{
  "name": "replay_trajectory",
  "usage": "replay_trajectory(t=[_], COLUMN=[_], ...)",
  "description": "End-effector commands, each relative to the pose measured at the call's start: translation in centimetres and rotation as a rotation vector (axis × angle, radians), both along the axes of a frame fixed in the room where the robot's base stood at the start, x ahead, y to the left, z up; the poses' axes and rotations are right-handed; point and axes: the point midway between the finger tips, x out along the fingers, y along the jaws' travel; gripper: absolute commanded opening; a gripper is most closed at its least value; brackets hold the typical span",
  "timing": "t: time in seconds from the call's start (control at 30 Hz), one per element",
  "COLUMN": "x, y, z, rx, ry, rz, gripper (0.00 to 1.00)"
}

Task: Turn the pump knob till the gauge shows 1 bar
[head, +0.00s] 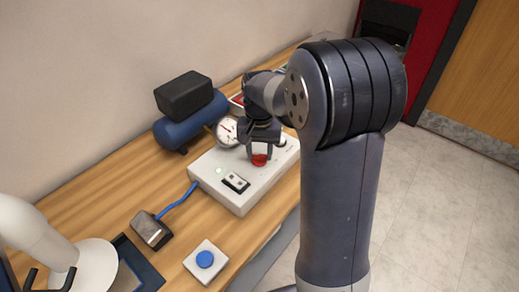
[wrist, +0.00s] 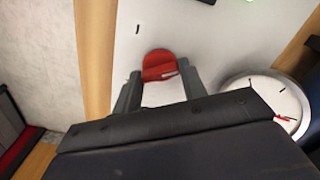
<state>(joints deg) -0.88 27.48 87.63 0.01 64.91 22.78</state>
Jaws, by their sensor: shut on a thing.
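The red pump knob (wrist: 158,64) sits on the white control box (head: 235,196); it also shows in the head view (head: 259,160). My gripper (wrist: 157,84) is above the box with its two fingers on either side of the knob, shut on it. In the wrist view a pale mark shows on the knob's lower right edge. The round gauge (head: 227,131) with a white face stands at the back of the box. It is partly cut off in the wrist view (wrist: 262,98), where a red needle tip shows. Its reading is too small to tell.
A blue tank with a black block (head: 183,97) stands behind the box. A black rocker switch (head: 236,183) and a lit green lamp (head: 219,170) are on the box. A metal block on a blue cable (head: 151,230) and a blue button (head: 205,260) lie in front.

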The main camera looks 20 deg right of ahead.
Motion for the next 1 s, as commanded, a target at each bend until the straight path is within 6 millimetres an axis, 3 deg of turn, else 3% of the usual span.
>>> replay_trajectory(t=[0.57,0.6,0.87,1.0], x=[0.06,0.06,0.03,0.02], y=[0.00,0.00,0.00,0.00], z=[0.05,0.05,0.03,0.02], rx=[0.000,0.000,0.000,0.000], ry=[-0.002,-0.002,-0.001,-0.001], rz=[-0.048,-0.047,-0.047,-0.047], gripper=[0.17,0.41,0.62,0.62])
